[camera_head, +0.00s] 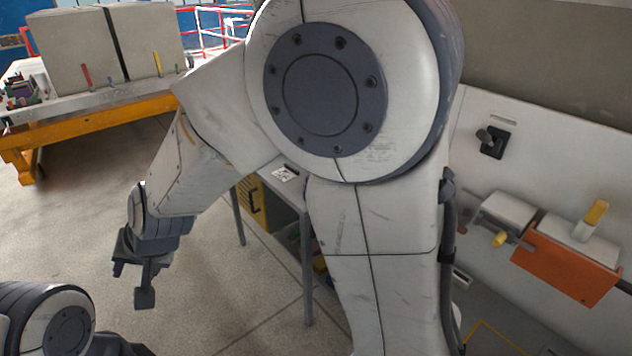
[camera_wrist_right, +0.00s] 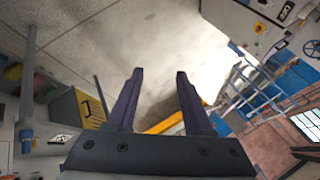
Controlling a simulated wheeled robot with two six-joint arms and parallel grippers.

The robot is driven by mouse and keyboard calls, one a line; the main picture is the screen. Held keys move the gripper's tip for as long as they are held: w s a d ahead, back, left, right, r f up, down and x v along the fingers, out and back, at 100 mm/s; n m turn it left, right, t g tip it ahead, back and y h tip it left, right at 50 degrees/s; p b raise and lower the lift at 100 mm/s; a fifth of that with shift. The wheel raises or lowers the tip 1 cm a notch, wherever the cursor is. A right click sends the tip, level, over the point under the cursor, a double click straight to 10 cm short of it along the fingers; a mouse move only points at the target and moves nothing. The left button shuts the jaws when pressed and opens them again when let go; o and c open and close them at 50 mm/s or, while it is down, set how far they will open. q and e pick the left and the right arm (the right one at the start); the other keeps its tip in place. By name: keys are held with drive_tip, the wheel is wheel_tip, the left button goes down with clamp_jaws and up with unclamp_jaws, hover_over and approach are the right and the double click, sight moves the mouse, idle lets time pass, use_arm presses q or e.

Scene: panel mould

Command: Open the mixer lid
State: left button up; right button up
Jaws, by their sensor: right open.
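My right gripper (camera_head: 132,283) hangs at the left of the head view, over bare floor, open and empty. In the right wrist view its two dark fingers (camera_wrist_right: 160,73) stand apart with nothing between them. An orange box (camera_head: 567,262) with a grey top and a yellow handle (camera_head: 596,213) is on the white machine at the right; it may be the mixer with its lid, but I cannot tell for sure. The grey top lies flat on it, far from my right gripper. My left arm shows only in part at the bottom left; its gripper is not visible.
An orange-framed table (camera_head: 90,118) with two grey blocks stands at the back left. A yellow bin (camera_head: 253,205) is under a grey bench behind my right arm. A black switch (camera_head: 493,141) is on the machine's white panel. Open floor surrounds my right gripper.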

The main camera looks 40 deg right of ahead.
drive_tip(key=w+d+f+m+t+h, duration=0.3)
drive_tip(key=w+d+m+t+h, duration=0.35)
drive_tip(key=w+d+m, duration=1.1)
drive_tip(key=s+d+f+m+g+h+p, duration=0.1)
drive_tip(key=d+f+m+g+h, duration=0.2)
drive_tip(key=d, duration=0.8)
drive_tip(key=s+d+f+m+g+h+p, duration=0.2)
drive_tip(key=d+m+h, duration=0.4)
drive_tip(key=d, duration=0.5)
drive_tip(key=s+d+f+m+g+h+p, duration=0.1)
drive_tip(key=d+g, duration=0.5)
drive_tip(key=d, duration=0.6)
drive_tip(key=shift+s+f+m+h+p, duration=0.15)
drive_tip(key=shift+f+m+h+p, duration=0.2)
drive_tip(key=shift+f+m+h, duration=0.45)
drive_tip(key=shift+s+f+m+h+p, duration=0.15)
drive_tip(key=shift+f+m+h+p, duration=0.15)
drive_tip(key=shift+f+m+h, duration=0.45)
drive_tip(key=shift+r, duration=0.1)
